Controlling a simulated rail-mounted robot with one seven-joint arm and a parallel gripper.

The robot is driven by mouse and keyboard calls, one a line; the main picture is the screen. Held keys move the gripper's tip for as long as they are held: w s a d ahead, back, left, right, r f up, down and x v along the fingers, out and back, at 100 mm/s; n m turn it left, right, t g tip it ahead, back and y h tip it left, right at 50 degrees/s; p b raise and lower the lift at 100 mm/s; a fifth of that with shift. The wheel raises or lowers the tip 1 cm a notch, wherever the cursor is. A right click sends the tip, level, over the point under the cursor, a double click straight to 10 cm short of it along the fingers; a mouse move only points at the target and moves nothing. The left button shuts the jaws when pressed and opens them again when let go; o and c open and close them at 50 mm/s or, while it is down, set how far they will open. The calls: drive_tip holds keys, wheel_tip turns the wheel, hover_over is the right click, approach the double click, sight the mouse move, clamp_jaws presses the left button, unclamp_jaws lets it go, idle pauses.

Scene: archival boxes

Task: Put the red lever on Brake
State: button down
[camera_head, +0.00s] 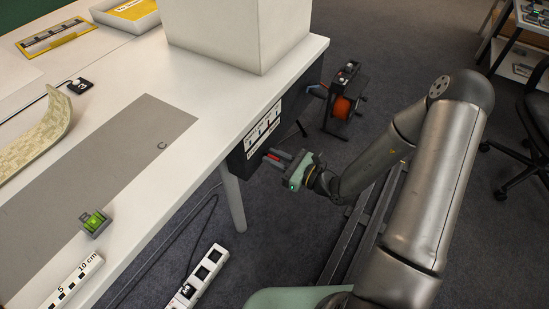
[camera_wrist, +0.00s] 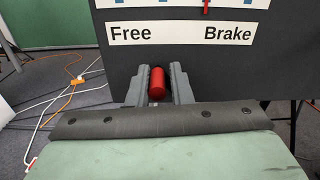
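The red lever (camera_wrist: 157,84) points out toward the wrist camera, below a white label strip (camera_wrist: 180,33) reading Free on the left and Brake on the right. It stands between the two words, nearer Free. The fingers of my gripper (camera_wrist: 158,88) are on either side of it, with narrow dark gaps that look like no firm contact. In the head view my gripper (camera_head: 281,157) is at the dark panel (camera_head: 238,163) under the table's edge, and a bit of the red lever (camera_head: 272,156) shows between the fingers.
A scale with a red mark (camera_wrist: 207,8) is above the label. The white table (camera_head: 215,92) carries a large pale box (camera_head: 238,35) above the panel. An orange reel (camera_head: 344,107) on a stand is beyond the panel. A power strip (camera_head: 198,275) lies on the floor.

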drive_tip(key=shift+s+m+p, duration=0.15)
drive_tip(key=shift+m+p, duration=0.25)
drive_tip(key=shift+p, duration=0.1)
drive_tip(key=shift+r+m+p, duration=0.15)
drive_tip(key=shift+m+p, duration=0.15)
drive_tip(key=shift+p, duration=0.1)
drive_tip(key=m+p, duration=0.1)
drive_tip(key=w+m+p, duration=0.1)
drive_tip(key=p, duration=0.1)
drive_tip(key=shift+d+r, duration=0.25)
drive_tip(key=shift+r, duration=0.15)
drive_tip(key=m+p, duration=0.2)
drive_tip(key=w+d+m+p, duration=0.1)
drive_tip(key=m+p, duration=0.1)
drive_tip(key=shift+w+r, duration=0.1)
drive_tip(key=shift+w, duration=0.05)
drive_tip(key=m+p, duration=0.1)
drive_tip(key=w+m+p, duration=0.1)
drive_tip(key=m, duration=0.2)
drive_tip(key=shift+w+d+f+p, duration=0.2)
drive_tip(key=shift+d+f+p, duration=0.1)
drive_tip(key=shift+d+p, duration=0.1)
drive_tip(key=shift+w+d+f+m+p, duration=0.15)
drive_tip(key=shift+w+f+m+p, duration=0.1)
drive_tip(key=shift+m, duration=0.7)
drive_tip(key=shift+w+d+f+m+p, duration=0.15)
drive_tip(key=shift+w+f+m+p, duration=0.1)
drive_tip(key=shift+m, duration=0.7)
